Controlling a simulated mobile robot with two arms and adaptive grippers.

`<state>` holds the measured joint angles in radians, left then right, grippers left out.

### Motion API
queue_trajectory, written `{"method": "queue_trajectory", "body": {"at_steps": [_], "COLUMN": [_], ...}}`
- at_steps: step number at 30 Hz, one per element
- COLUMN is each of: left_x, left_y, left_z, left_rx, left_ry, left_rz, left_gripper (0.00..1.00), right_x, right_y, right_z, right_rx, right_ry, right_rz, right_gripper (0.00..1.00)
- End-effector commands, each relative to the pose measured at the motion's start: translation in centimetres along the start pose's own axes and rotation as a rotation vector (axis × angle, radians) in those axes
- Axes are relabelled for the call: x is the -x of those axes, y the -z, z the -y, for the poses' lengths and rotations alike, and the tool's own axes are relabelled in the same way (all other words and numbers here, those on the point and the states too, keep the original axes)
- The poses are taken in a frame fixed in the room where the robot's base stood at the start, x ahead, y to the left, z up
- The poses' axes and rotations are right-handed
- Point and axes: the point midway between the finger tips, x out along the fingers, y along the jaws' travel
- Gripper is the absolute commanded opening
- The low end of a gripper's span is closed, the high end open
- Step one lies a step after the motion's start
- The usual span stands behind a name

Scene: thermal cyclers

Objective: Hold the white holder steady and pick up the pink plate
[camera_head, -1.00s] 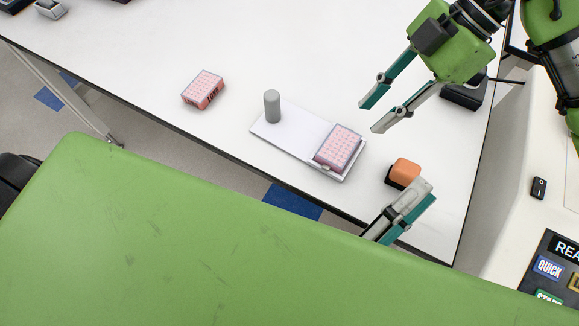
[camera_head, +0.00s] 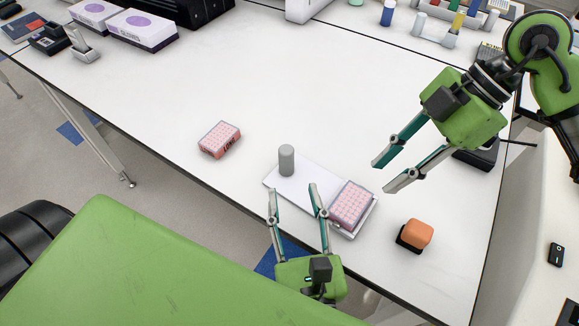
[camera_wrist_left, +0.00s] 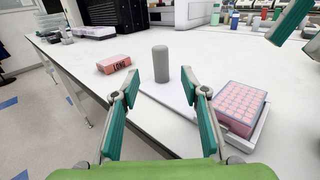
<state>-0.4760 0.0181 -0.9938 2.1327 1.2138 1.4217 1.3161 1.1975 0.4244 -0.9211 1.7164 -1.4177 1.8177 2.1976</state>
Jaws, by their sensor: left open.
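The white holder (camera_head: 304,181) lies flat on the table near its front edge, with a grey upright post (camera_head: 286,160) at its left end. The pink plate (camera_head: 351,204) sits in the holder's right end; it also shows in the left wrist view (camera_wrist_left: 238,105). My left gripper (camera_head: 293,190) is open and empty at the holder's front side, its fingers pointing toward the post; in the left wrist view the post stands beyond the gap between the fingers. My right gripper (camera_head: 382,177) is open and empty, right of the holder and above the table, its fingers pointing down-left.
Another pink plate (camera_head: 219,139), marked LONG, lies left of the holder. An orange block (camera_head: 417,233) on a black base stands to the right. Glove boxes (camera_head: 142,28) and tube racks are at the back. The table's middle is clear.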

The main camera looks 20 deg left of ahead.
Motion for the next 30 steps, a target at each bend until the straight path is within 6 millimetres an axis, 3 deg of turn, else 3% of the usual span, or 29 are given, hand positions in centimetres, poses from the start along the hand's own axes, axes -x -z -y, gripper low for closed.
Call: {"method": "queue_trajectory", "body": {"at_steps": [6, 12, 18, 27, 30], "left_x": [-4.4, -7.4, -8.8, -9.0, -9.0], "left_y": [-0.2, -0.1, -0.1, -0.1, -0.1], "left_z": [0.0, 0.1, 0.1, 0.1, 0.1], "left_rx": [0.0, -0.003, -0.002, -0.002, -0.002], "left_ry": [0.0, 0.002, 0.003, 0.003, 0.003], "left_rz": [0.006, 0.005, 0.002, 0.002, 0.002], "left_gripper": [0.41, 0.41, 0.41, 0.41, 0.15], "right_x": [0.0, 0.0, 0.0, 0.0, 0.0], "right_y": [0.0, 0.0, 0.0, 0.0, 0.0], "right_z": [0.0, 0.0, 0.0, 0.0, 0.0], "right_rx": [0.0, 0.0, 0.0, 0.0, 0.0], "right_ry": [0.0, 0.0, 0.0, 0.0, 0.0], "right_rz": [0.0, 0.0, 0.0, 0.0, 0.0], "right_gripper": [0.28, 0.28, 0.28, 0.28, 0.28]}}
